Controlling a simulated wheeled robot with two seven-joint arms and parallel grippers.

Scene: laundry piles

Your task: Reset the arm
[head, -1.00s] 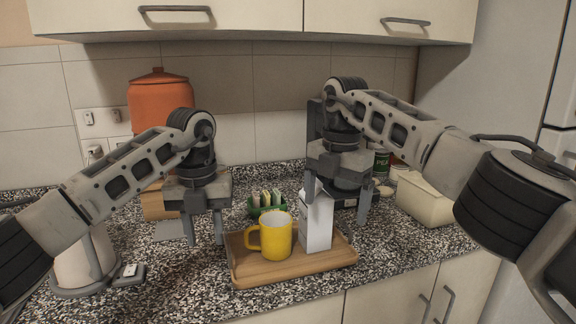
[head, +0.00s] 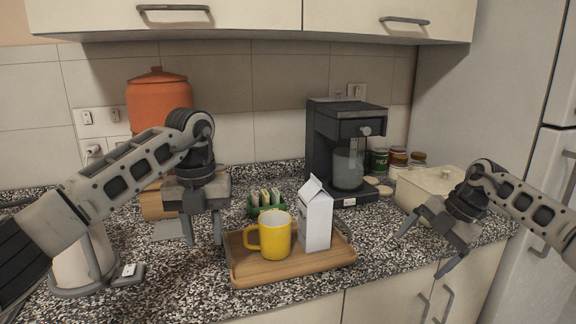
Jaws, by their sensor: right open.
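My right arm is at the right of the head view. Its gripper (head: 424,250) points down and to the left in front of the counter edge, with its fingers spread and nothing between them. My left gripper (head: 203,232) points down over the counter, just left of the wooden tray (head: 290,271). Its two fingers are apart and I see nothing between them. On the tray stand a yellow mug (head: 270,238) and an upright white carton (head: 315,218). Neither gripper appears to hold them.
A black coffee machine (head: 322,150) stands behind the tray. A cream bread box (head: 415,190) is close behind my right gripper. An orange canister (head: 158,95), a green holder (head: 262,208) and several jars (head: 398,160) are at the back. A white kettle-like vessel (head: 78,262) is at the left.

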